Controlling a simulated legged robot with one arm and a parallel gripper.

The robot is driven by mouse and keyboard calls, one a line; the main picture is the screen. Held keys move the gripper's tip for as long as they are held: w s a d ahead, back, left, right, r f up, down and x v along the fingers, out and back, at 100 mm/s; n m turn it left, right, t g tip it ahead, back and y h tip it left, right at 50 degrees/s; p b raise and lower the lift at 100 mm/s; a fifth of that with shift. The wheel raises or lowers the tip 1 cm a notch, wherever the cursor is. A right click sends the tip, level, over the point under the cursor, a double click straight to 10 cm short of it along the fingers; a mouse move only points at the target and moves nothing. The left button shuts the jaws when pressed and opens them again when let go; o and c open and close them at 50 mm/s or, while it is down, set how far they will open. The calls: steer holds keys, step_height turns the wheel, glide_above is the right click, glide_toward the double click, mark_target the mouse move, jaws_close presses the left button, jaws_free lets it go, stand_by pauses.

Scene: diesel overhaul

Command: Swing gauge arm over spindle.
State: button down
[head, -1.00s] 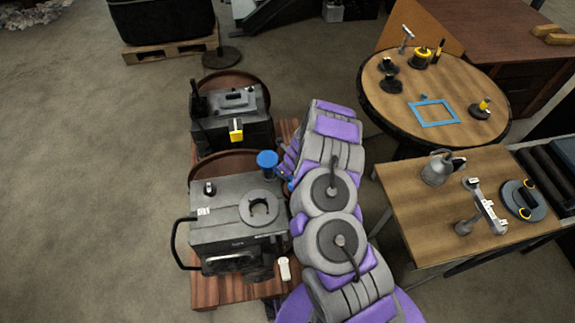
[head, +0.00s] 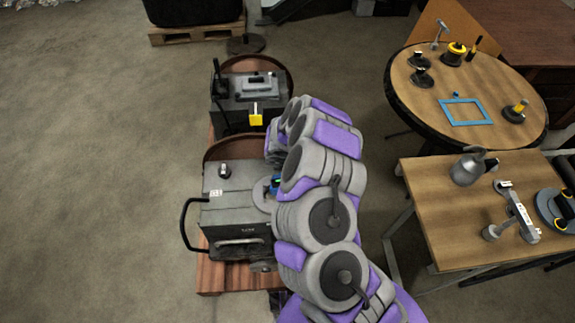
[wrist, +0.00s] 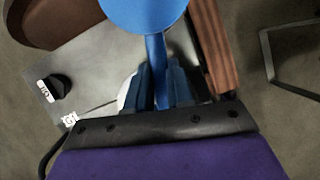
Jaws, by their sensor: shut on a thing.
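The gauge arm shows in the wrist view as a blue stem (wrist: 157,62) with a round blue head at the top of the frame. My gripper (wrist: 159,82) is shut on the stem, with a dark blue finger on each side. In the head view only a small blue part (head: 276,183) shows beside my arm, over the right side of the grey machine (head: 228,212). A grey round collar (head: 260,195) on the machine's top is partly hidden by my arm. I cannot make out the spindle clearly in either view.
The machine stands on a reddish wooden base (head: 212,279), with a second dark unit (head: 240,107) behind it. A round table (head: 430,95) with tools and a bench (head: 440,225) with a grey jug (head: 468,167) stand to the right. The floor at left is clear.

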steer(key=shift+w+a+r+m+h+b, duration=0.15)
steer(key=shift+w+a+m+h+b, duration=0.35)
steer(key=shift+a+m, duration=0.35)
steer(key=shift+d, duration=0.1)
steer(key=c, duration=1.5)
jaws_free()
steer(key=o, duration=0.3)
steer(key=shift+w, duration=0.1)
steer(key=shift+o, duration=1)
